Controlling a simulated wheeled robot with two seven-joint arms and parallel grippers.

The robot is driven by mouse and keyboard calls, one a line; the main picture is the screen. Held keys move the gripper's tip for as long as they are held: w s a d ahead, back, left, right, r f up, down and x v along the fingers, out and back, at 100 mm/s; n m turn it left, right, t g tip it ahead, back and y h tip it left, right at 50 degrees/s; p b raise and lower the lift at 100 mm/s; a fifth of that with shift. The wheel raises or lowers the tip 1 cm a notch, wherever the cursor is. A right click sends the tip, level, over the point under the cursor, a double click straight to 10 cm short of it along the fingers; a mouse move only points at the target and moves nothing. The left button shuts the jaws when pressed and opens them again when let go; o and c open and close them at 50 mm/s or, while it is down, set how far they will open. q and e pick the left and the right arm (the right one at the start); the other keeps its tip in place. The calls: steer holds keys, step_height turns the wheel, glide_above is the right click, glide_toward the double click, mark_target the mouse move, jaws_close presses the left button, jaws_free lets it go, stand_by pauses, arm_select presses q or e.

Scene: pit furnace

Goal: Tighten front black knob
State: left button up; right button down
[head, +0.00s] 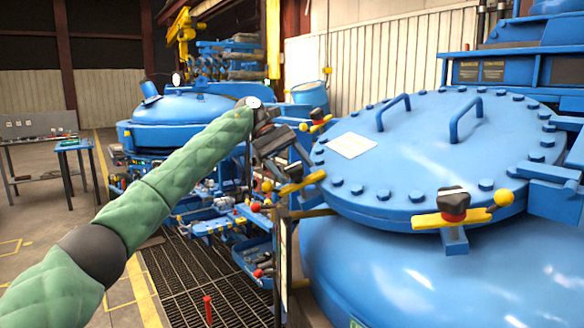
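The front black knob (453,202) sits on a yellow clamp bar (440,219) at the near rim of the blue round furnace lid (440,150). A red collar shows under the knob. My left arm, in a green quilted sleeve, reaches in from the left. My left gripper (284,160) is a dark shape left of the lid, near another yellow clamp (300,184) on the lid's left edge. It is well apart from the front knob. Its fingers are too small and dark to tell open from shut. My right gripper is not in view.
Another clamp with a dark knob (317,115) is at the lid's far left. The lid has raised handles (466,118) and many rim bolts. A second blue furnace (180,108) stands behind my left arm. Floor grating (205,280) lies below. Space above the front knob is clear.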

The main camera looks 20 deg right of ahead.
arm_select(q)
steer(key=v, duration=0.7)
steer(key=shift+w+a+r, duration=0.2)
steer(key=shift+w+r, duration=0.05)
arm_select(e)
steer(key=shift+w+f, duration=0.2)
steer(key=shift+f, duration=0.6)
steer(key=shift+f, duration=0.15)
